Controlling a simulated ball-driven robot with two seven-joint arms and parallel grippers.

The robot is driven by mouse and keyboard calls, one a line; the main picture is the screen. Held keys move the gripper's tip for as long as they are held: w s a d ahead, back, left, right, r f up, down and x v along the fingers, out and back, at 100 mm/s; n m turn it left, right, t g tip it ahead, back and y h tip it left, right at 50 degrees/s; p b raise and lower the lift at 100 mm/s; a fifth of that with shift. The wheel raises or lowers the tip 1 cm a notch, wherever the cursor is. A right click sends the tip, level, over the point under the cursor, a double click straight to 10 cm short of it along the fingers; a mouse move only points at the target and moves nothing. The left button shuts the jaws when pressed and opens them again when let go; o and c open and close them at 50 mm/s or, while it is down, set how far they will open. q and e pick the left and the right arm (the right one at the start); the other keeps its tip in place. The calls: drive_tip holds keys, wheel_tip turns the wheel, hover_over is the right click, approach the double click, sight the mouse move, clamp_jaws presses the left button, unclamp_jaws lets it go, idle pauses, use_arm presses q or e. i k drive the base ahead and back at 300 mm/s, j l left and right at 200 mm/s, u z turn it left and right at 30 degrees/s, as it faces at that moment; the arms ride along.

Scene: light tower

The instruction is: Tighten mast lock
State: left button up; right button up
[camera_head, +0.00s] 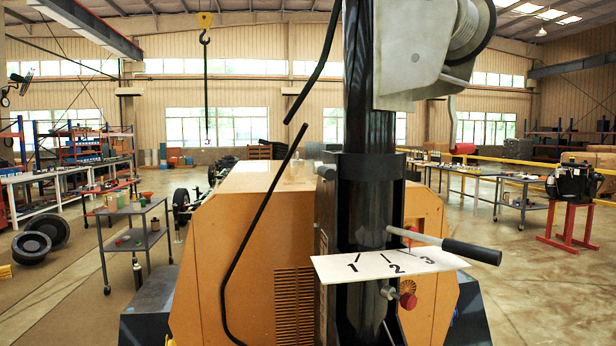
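The mast lock is a lever on the black mast (368,205) of the orange light tower (245,210). Its pale rod ends in a black grip (472,251) that points right and slightly down. The lever passes just above a white plate (335,262) marked 1, 2 and 3, with the grip by the 3. A black collar (371,166) surrounds the mast above it. A small metal rod and a red knob (408,301) show below the plate. Neither of my grippers is in view.
A grey winch housing with a drum (465,30) is high on the mast's right. A black cable (240,250) hangs bent at the left. A grey cart (135,240) stands left, and a red stand (572,228) right. Open floor lies right of the tower.

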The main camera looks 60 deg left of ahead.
sight(326, 171)
drive_tip(key=k+u, duration=0.15)
drive_tip(key=u, duration=0.25)
drive_tip(key=k+u, duration=0.15)
drive_tip(key=u, duration=0.2)
drive_tip(key=k+j+u, duration=0.15)
drive_tip(key=u, duration=0.25)
drive_tip(key=l+u, duration=0.35)
drive_tip(key=i+l+u, duration=0.1)
drive_tip(key=l+u, duration=0.25)
drive_tip(key=i+j, duration=0.1)
drive_tip(key=i, duration=0.35)
